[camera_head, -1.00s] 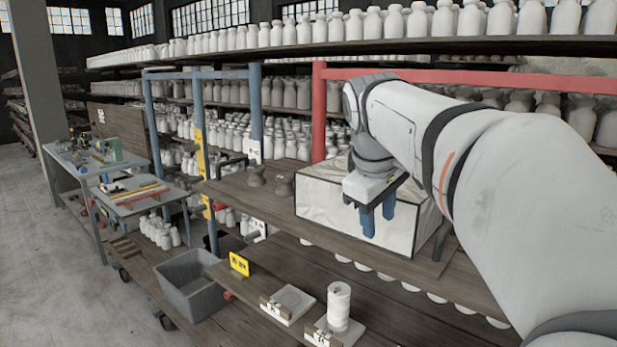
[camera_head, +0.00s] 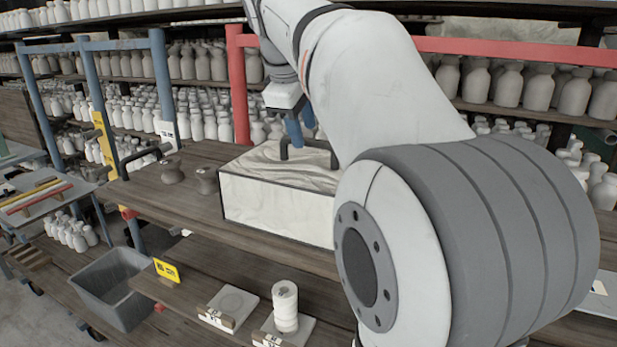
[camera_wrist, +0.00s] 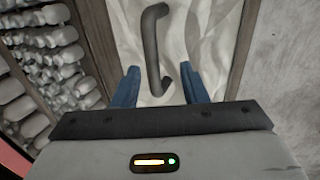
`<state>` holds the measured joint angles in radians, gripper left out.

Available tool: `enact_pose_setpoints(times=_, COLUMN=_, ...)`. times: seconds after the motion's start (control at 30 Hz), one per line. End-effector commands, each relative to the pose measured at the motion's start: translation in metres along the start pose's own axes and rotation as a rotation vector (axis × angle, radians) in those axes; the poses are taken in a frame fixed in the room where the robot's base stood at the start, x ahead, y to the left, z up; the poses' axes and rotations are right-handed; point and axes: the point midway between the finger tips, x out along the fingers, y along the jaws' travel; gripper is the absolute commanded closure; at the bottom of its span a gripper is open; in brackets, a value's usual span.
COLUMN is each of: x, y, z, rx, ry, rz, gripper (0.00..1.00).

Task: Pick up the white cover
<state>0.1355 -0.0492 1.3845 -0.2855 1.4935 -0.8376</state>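The white cover (camera_head: 262,170) is a wrinkled pale sheet with a dark rim. It lies on top of a white box (camera_head: 275,207) on the wooden shelf. A dark handle (camera_head: 309,145) stands up from the cover; it also shows in the wrist view (camera_wrist: 153,48). My gripper (camera_head: 300,132) is above the cover, by the handle. In the wrist view my gripper (camera_wrist: 161,88) has its two blue fingers apart, with the handle's near end between them in the picture. Whether the fingers reach down around it cannot be told. My arm hides the box's right side.
Two small dark clay pieces (camera_head: 188,177) stand on the shelf left of the box. A red post (camera_head: 239,90) rises behind it. A grey bin (camera_head: 113,285), a yellow sign (camera_head: 167,270) and a white cylinder (camera_head: 285,305) are lower down. Many bottles fill the racks behind.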

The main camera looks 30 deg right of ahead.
Motion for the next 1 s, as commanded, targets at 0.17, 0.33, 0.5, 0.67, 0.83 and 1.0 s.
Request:
enact_pose_setpoints(times=0.17, x=0.026, y=0.009, z=0.003, rx=0.007, ry=-0.007, rz=-0.005, gripper=0.61)
enact_pose_setpoints(times=0.33, x=0.047, y=0.009, z=0.004, rx=0.010, ry=-0.006, rz=-0.003, gripper=0.61)
enact_pose_setpoints(times=0.5, x=0.050, y=0.009, z=0.004, rx=0.012, ry=-0.004, rz=-0.001, gripper=0.61)
enact_pose_setpoints(times=0.67, x=0.050, y=0.009, z=0.004, rx=0.012, ry=-0.005, rz=-0.001, gripper=0.66)
enact_pose_setpoints(times=0.83, x=0.050, y=0.010, z=0.005, rx=0.012, ry=-0.005, rz=-0.001, gripper=0.80)
enact_pose_setpoints(times=1.0, x=0.050, y=0.010, z=0.005, rx=0.012, ry=-0.005, rz=-0.001, gripper=0.93)
